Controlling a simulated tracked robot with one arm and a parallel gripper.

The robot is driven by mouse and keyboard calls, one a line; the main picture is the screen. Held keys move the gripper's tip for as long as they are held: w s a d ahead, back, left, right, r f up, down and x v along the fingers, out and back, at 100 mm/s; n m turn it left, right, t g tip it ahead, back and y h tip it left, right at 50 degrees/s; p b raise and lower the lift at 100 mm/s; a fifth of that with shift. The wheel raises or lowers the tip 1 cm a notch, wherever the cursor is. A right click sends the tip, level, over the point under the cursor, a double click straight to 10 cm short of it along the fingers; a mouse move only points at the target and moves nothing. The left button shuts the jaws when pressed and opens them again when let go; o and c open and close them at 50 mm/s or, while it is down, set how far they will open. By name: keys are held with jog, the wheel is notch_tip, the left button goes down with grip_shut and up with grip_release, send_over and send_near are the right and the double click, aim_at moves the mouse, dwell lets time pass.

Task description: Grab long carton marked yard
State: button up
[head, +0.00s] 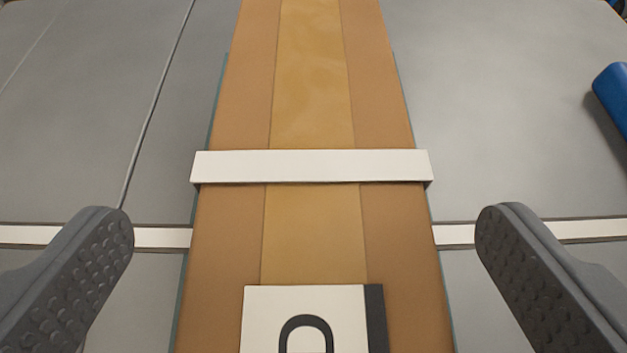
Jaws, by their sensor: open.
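A long brown carton (225,240) runs from the bottom to the top edge of the head view, with a lighter tan strip of tape along its middle. A white band crosses its top. A white label (262,325) with a dark stripe at its right side lies on the near end; only part of one dark letter shows, so the word cannot be read. My gripper (305,220) is open, with one dark studded finger on each side of the carton. Gaps show between both fingers and the carton. Both ends of the carton are out of view.
The carton lies on a grey surface (500,110) with seams at the left. A white line (150,237) crosses the surface on both sides of the carton. A blue object (612,95) is partly in view at the right edge. The grey surface beside the carton is otherwise clear.

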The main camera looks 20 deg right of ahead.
aim_at(312, 190)
jog(key=shift+x, duration=1.9)
jog(key=shift+d+r, duration=0.1)
jog(key=shift+d, duration=0.05)
jog(key=c, duration=1.6)
jog(key=shift+o, duration=0.2)
jog(key=shift+r, duration=1.7)
jog(key=shift+s+r, duration=0.15)
jog(key=shift+s, duration=0.1)
jog(key=s, duration=0.3)
jog(key=s+a, duration=0.1)
jog(key=s, duration=0.3)
jog(key=s+r, duration=0.1)
jog(key=s, duration=0.2)
jog(key=shift+s+a, duration=0.15)
jog(key=shift+s, duration=0.05)
jog(key=b, duration=0.2)
jog(key=shift+s+f+b, duration=0.15)
jog(key=shift+s+b, duration=0.15)
jog(key=shift+s, duration=0.1)
jog(key=s+b, duration=0.1)
jog(key=b, duration=0.1)
jog(key=s+b, duration=0.1)
jog(key=b, duration=0.2)
jog(key=s+b, duration=0.1)
jog(key=b, duration=0.1)
jog(key=shift+s+a+r, duration=0.3)
jog(key=shift+s, duration=0.1)
